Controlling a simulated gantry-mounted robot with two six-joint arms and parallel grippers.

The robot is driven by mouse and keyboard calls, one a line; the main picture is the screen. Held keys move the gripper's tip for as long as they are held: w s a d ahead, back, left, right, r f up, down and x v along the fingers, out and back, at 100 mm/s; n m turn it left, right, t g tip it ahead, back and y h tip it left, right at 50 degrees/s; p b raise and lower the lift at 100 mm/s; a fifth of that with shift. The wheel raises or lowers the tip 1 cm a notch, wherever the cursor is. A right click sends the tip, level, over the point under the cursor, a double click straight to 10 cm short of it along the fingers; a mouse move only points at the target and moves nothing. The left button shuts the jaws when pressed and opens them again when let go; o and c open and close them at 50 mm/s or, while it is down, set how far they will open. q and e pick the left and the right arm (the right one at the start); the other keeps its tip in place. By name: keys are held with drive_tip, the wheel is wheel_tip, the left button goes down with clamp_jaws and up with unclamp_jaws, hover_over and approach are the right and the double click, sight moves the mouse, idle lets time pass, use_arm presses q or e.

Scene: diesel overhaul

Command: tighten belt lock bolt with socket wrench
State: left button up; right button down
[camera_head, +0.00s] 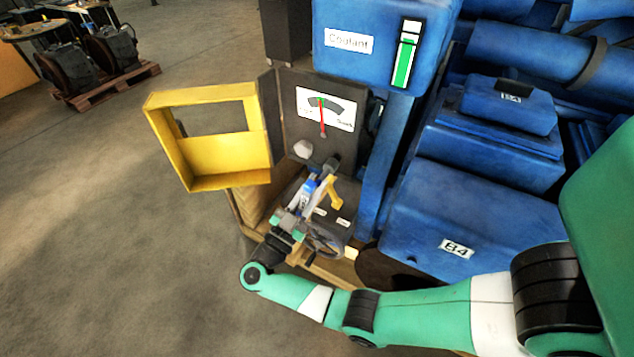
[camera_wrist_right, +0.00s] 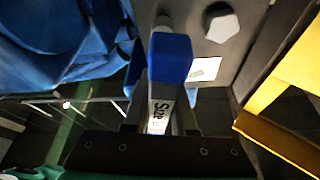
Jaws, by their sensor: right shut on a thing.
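My right gripper (camera_head: 301,207) is shut on a tool with a blue section, the socket wrench (camera_head: 309,188), below the gauge panel. In the right wrist view the wrench (camera_wrist_right: 171,62) has a blue end and a grey shaft lettered "Size", held between my fingers (camera_wrist_right: 160,122). Its far end points to the panel, near a small bolt head (camera_wrist_right: 163,20); I cannot tell whether they touch. A larger hex head (camera_wrist_right: 222,24) is to the right of it. A pale hex head (camera_head: 302,149) also shows in the head view. I cannot tell which is the belt lock bolt. My left gripper is not in view.
A gauge (camera_head: 326,108) with a red needle is on the dark panel. An open yellow guard (camera_head: 205,97) stands at left. A yellow-handled tool (camera_head: 334,193) is close beside my gripper. The blue engine (camera_head: 478,215) and coolant tank (camera_head: 370,62) are at right.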

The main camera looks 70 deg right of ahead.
sight(305, 196)
drive_tip(key=shift+w+a+r, duration=0.1)
drive_tip(key=shift+w+a, duration=0.1)
drive_tip(key=shift+a, duration=0.65)
drive_tip(key=a, duration=0.2)
drive_tip(key=w+a+b, duration=0.1)
drive_tip(key=a, duration=0.2)
drive_tip(key=shift+w+a+b, duration=0.15)
drive_tip(key=shift+b, duration=0.15)
drive_tip(key=shift+a, duration=0.25)
